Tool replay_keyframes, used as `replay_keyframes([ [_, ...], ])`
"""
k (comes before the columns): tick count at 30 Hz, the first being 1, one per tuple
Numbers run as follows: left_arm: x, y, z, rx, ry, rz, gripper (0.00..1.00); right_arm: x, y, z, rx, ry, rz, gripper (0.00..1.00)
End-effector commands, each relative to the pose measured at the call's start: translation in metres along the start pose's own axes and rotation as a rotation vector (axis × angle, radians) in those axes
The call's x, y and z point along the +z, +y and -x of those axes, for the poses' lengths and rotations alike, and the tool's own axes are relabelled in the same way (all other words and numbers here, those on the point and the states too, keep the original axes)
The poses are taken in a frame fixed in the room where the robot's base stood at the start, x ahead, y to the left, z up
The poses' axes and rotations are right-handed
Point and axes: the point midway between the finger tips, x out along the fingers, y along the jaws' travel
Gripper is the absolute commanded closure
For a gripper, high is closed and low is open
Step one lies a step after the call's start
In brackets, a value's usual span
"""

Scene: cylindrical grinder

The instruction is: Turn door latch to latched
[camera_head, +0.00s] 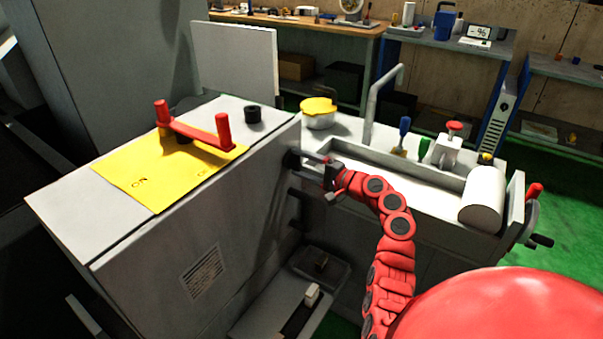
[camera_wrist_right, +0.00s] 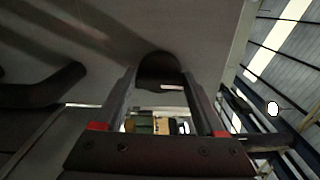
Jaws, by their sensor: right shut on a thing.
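The door latch (camera_head: 294,160) is a small dark knob-like part on the side face of the grey machine cabinet, near its top right edge. My right gripper (camera_head: 318,160) reaches it from the right and is shut on it. In the right wrist view the latch (camera_wrist_right: 158,70) shows as a dark rounded piece between the two fingers of the right gripper (camera_wrist_right: 160,95), against a grey panel. The fingers hide part of it, and its exact turn angle is hard to tell. My left gripper is not in view.
A red handle (camera_head: 190,133) on a yellow plate (camera_head: 120,181) stands on the cabinet top, beside a black knob (camera_head: 253,114). A dark bar (camera_wrist_right: 45,88) sticks out left of the fingers. A white trough with a faucet (camera_head: 380,105) and a white cylinder (camera_head: 484,198) lies right.

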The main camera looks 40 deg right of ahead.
Motion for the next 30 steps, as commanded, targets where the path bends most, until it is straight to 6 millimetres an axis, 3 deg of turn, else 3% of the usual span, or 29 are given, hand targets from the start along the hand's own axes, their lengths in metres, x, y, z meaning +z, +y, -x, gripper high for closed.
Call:
replay_keyframes([
  [6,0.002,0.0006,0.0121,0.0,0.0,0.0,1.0,0.0004,0.0032,-0.0004,0.003,-0.002,0.059,0.84],
  [21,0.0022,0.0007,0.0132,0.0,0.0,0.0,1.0,0.0005,0.0017,-0.0004,0.004,-0.002,0.077,0.84],
  [22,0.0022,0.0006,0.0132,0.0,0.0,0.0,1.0,0.0006,0.0018,-0.0003,0.004,-0.002,0.077,0.25],
  [26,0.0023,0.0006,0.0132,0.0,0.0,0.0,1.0,0.0004,0.0014,-0.0003,0.003,-0.002,0.077,0.01],
  [30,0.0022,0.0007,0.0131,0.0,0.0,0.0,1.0,0.0003,0.0011,-0.0002,0.002,-0.001,0.076,0.0],
])
